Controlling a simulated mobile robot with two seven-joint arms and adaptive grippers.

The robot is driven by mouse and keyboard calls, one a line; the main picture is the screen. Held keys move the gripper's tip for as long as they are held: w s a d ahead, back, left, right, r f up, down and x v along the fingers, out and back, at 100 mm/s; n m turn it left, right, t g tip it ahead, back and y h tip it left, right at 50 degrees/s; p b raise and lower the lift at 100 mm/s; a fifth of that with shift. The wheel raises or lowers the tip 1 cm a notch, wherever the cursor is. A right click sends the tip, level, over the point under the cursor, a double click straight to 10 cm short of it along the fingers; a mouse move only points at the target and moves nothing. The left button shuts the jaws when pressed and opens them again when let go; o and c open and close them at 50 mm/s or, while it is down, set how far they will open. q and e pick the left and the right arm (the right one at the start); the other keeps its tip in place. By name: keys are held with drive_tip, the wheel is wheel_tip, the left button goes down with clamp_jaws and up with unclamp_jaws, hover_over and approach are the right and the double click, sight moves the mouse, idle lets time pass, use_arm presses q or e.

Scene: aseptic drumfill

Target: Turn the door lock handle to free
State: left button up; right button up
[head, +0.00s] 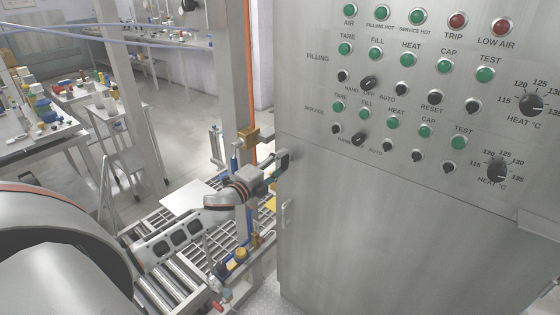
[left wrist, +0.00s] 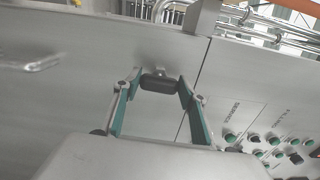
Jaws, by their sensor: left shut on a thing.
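The door lock handle (left wrist: 160,83) is a small dark bar on a grey metal mount, set on the steel cabinet near a panel seam in the left wrist view. My left gripper (left wrist: 159,86) has its two teal-sided fingers on either end of the handle and is shut on it. In the head view my left gripper (head: 279,165) reaches the upper left edge of the steel cabinet (head: 390,230), just below the control panel. There the gripper hides the handle. My right gripper is in neither view.
The control panel (head: 430,110) has several green and red lamps and black knobs, close right of my gripper. A roller conveyor (head: 160,290) runs below my left arm. An upright post with an orange strip (head: 250,60) stands behind. Benches with bottles (head: 40,125) are farther left.

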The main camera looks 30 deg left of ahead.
use_arm(q)
drive_tip(key=shift+n, duration=0.4)
drive_tip(key=o, duration=1.1)
drive_tip(key=shift+s, duration=0.1)
drive_tip(key=shift+s+f, duration=0.1)
drive_tip(key=shift+s, duration=0.3)
drive_tip(key=s+a, duration=0.1)
drive_tip(key=s, duration=1)
